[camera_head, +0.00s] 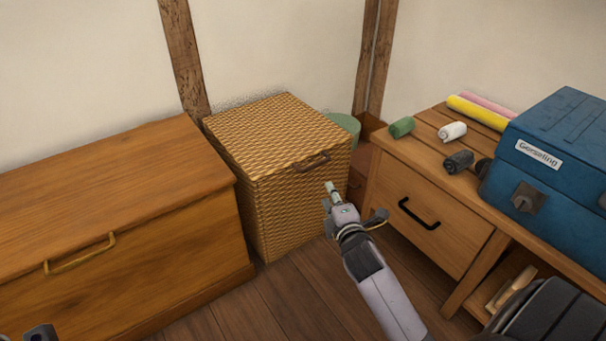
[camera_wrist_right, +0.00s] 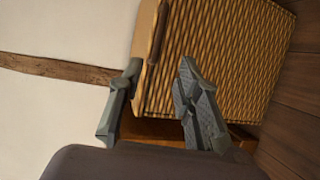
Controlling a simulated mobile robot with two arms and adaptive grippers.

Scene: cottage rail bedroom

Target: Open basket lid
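The woven wicker basket (camera_head: 290,205) stands on the floor in the middle of the head view, with its lid (camera_head: 275,130) shut. A brown handle (camera_head: 312,163) is on the lid's front edge. My right gripper (camera_head: 331,190) is in front of the basket, just below and to the right of the handle, apart from it. In the right wrist view, the right gripper (camera_wrist_right: 160,70) has its two fingers spread and empty, with the handle (camera_wrist_right: 158,32) beyond the fingertips. A small dark tip, apparently my left gripper (camera_head: 40,333), shows at the bottom left corner; its fingers cannot be made out.
A wooden chest (camera_head: 110,215) stands left of the basket. A wooden bench with a drawer (camera_head: 425,215) stands to the right, bearing a blue toolbox (camera_head: 555,155) and several rolls. A green round object (camera_head: 345,125) is partly hidden behind the basket. The wall is close behind.

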